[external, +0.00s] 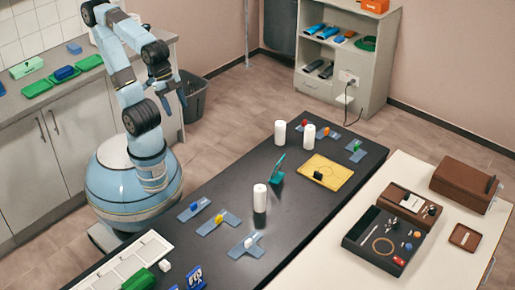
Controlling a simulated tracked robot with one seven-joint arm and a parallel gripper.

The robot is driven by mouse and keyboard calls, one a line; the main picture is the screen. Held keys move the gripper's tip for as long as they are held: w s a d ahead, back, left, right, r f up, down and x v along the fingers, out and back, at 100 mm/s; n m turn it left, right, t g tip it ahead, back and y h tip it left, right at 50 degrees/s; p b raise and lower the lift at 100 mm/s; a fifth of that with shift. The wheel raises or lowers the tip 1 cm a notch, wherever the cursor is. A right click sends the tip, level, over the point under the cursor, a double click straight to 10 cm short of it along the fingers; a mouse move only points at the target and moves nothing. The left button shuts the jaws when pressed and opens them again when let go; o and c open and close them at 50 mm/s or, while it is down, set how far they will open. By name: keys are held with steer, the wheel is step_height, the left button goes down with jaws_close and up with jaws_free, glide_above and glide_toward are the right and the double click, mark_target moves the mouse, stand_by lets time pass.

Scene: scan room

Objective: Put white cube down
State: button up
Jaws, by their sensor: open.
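A small white cube (165,266) sits on the dark table near its front left end, beside a green block (138,280). Another small white piece (249,242) rests on a blue-grey T-shaped plate (240,250); I cannot tell its exact shape. My gripper (172,101) is open, high at the upper left in front of the bin, well away from both white pieces and from the table. I see nothing between its fingers, though it is small in view.
Similar plates hold a yellow piece (219,218) and a blue piece (194,206). White cylinders (260,199), a teal stand (278,168) and a yellow tray (340,180) stand on the dark table (300,215). A white rack (120,262) lies at its left end.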

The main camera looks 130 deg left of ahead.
steer(key=s, duration=0.1)
steer(key=s+a+n, duration=0.1)
steer(key=s, duration=0.1)
steer(key=s+a+f+n, duration=0.1)
steer(key=shift+s+t, duration=0.3)
stand_by(1.0)
